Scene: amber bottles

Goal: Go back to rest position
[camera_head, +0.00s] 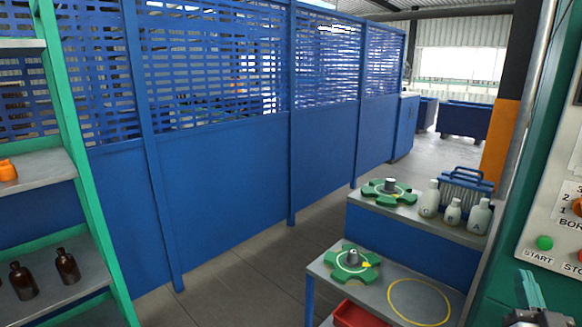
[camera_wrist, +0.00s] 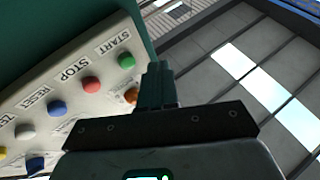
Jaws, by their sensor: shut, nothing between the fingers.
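My gripper (camera_wrist: 157,84) is shut and empty in the wrist view, its fingers together in front of a control panel. In the head view my gripper (camera_head: 531,290) shows at the lower right corner, beside the green machine, partly cut off by the frame. The control panel (camera_head: 556,232) carries a green START button (camera_head: 544,242). The wrist view shows the panel (camera_wrist: 75,75) with a green START button (camera_wrist: 126,61), a red STOP button (camera_wrist: 91,84) and a blue RESET button (camera_wrist: 57,108). I cannot tell whether the fingers touch the panel.
A green-framed shelf (camera_head: 83,170) at the left holds amber bottles (camera_head: 67,265). A stepped bench (camera_head: 375,291) with green fixtures (camera_head: 352,262), white bottles (camera_head: 431,198) and a red bin (camera_head: 357,314) stands left of my gripper. A blue fence (camera_head: 220,180) runs behind; the floor between is clear.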

